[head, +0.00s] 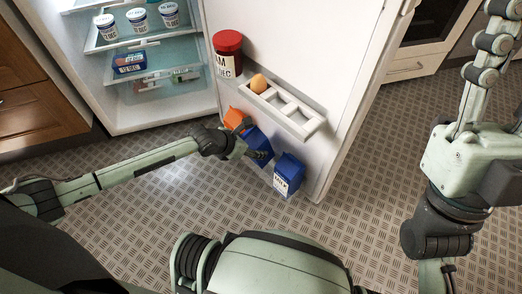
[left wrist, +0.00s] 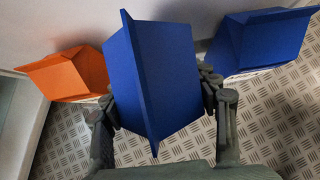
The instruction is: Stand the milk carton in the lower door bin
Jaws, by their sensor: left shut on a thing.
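My left gripper (head: 252,153) is shut on a blue carton (head: 261,146), low beside the inner face of the open fridge door (head: 330,60). In the left wrist view this held carton (left wrist: 155,75) sits between the two fingers, its folded top toward the camera and looking tilted. Its label is hidden. A second blue carton (head: 289,175), with a white label that seems to read MILK, is to its right. An orange carton (head: 236,118) is to its left. The walls of the lower door bin cannot be made out. My right gripper is out of view.
A white egg rack (head: 299,121) with one egg (head: 258,84) juts from the door above the cartons. A red-lidded jar (head: 228,54) stands by the door's upper left. Fridge shelves hold several tubs (head: 138,19) and a blue pack (head: 129,62). The floor (head: 350,230) is clear.

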